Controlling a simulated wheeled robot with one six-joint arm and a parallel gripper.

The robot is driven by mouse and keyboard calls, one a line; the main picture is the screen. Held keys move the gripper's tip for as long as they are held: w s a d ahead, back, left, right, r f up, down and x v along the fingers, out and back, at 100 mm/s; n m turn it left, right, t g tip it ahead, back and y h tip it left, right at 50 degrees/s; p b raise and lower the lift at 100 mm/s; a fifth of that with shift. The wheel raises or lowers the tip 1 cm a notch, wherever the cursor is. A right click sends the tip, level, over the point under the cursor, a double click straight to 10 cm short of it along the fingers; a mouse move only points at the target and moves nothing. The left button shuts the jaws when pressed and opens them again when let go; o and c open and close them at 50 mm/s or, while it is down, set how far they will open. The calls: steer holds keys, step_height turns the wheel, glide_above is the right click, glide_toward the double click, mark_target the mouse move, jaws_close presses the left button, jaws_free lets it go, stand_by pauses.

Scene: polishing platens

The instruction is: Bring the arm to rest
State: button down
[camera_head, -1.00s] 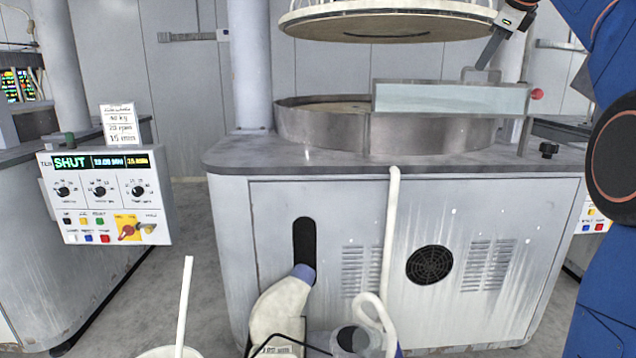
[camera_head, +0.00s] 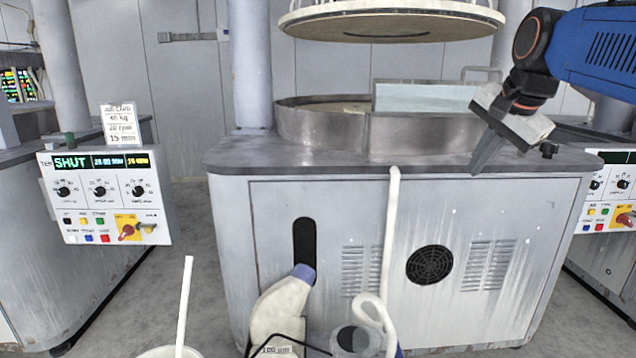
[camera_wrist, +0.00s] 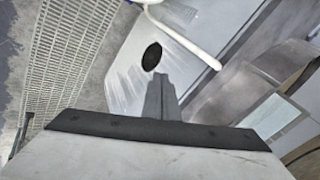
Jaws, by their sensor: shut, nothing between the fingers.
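My gripper (camera_head: 477,169) hangs at the end of my blue arm at the right of the head view. It is tilted, its fingers pointing down and to the left, in front of the right part of the platen machine's top edge. The fingers are shut and empty. In the wrist view my gripper (camera_wrist: 161,100) shows as one dark narrow shape beyond the wide pale housing, with nothing held. The gripper hides part of the clear splash panel (camera_head: 420,97) and the right side of the round metal basin (camera_head: 330,130).
A round plate (camera_head: 390,22) hangs above the basin. The grey cabinet (camera_head: 330,200) has a vent fan (camera_head: 429,264) and a white hose (camera_head: 391,230) down its front. A control box (camera_head: 105,195) reading SHUT is at left. Bottles and a bucket (camera_head: 170,352) stand in front.

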steer(key=s+a+f+n, duration=0.1)
steer(key=s+f+n, duration=0.5)
steer(key=s+f, duration=0.5)
steer(key=s+a+f+n+g, duration=0.1)
steer(key=s+a+f+n, duration=0.1)
steer(key=s+f+n, duration=0.4)
steer(key=s+f, duration=0.3)
steer(key=f, duration=0.3)
steer(key=s+f, duration=0.2)
steer(key=f, duration=0.5)
steer(key=shift+s+a+g, duration=0.15)
steer(key=shift+s+g, duration=0.15)
steer(key=shift+s, duration=0.1)
